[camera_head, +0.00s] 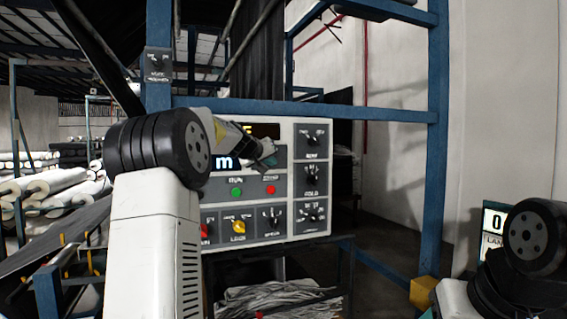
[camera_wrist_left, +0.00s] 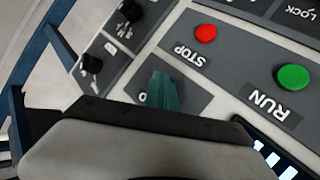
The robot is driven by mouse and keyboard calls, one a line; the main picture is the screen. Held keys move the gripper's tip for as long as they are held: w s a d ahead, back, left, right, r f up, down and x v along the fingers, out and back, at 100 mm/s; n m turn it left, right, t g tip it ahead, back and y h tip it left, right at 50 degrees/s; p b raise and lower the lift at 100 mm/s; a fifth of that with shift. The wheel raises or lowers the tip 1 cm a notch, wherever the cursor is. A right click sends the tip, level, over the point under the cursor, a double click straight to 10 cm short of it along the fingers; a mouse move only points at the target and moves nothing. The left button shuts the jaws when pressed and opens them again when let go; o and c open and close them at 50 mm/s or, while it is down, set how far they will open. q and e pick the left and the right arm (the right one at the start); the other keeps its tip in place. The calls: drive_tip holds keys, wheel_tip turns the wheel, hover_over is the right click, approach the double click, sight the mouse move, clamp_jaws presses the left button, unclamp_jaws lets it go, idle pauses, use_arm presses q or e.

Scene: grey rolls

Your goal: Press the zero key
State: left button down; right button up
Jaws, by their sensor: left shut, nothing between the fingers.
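The grey control panel (camera_head: 318,232) stands ahead of me in a blue frame. My left gripper (camera_head: 268,156) is shut and empty, in front of the panel's upper middle, right of the lit display (camera_head: 223,163). In the left wrist view its greenish fingertips (camera_wrist_left: 163,90) lie over a dark label plate (camera_wrist_left: 192,98) on the panel. One round letter or zero shows beside the fingers; the rest of the label and any zero key there are hidden behind them. I cannot tell whether the tips touch the panel. My right gripper is out of view.
Below the gripper are a green RUN button (camera_head: 237,192) and a red STOP button (camera_head: 270,190). Black rotary knobs (camera_head: 312,174) line the panel's right side. A yellow knob (camera_head: 239,227) sits low. Blue posts (camera_head: 437,150) flank the panel; grey rolls (camera_head: 60,183) lie at left.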

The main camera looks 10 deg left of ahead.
use_arm(q)
drive_tip(key=shift+s, duration=0.1)
idle(0.3)
drive_tip(key=shift+s+d, duration=0.45)
drive_tip(key=shift+s, duration=0.15)
drive_tip(key=shift+s+d, duration=0.7)
drive_tip(key=shift+s, duration=0.35)
drive_tip(key=shift+s+d, duration=0.7)
drive_tip(key=shift+s, duration=0.3)
drive_tip(key=shift+s+d, duration=0.1)
drive_tip(key=s+d+f+m+g, duration=0.1)
drive_tip(key=s+f, duration=0.6)
drive_tip(key=s, duration=0.7)
drive_tip(key=s+d+f+m+g, duration=0.1)
drive_tip(key=s+d+f+g, duration=0.3)
drive_tip(key=s+f, duration=0.4)
drive_tip(key=s+d+f+m+g, duration=0.2)
drive_tip(key=s+f, duration=0.5)
drive_tip(key=s, duration=1.2)
drive_tip(key=shift+s+d+f+g, duration=0.2)
drive_tip(key=shift+s+g, duration=0.15)
drive_tip(key=shift+g, duration=0.25)
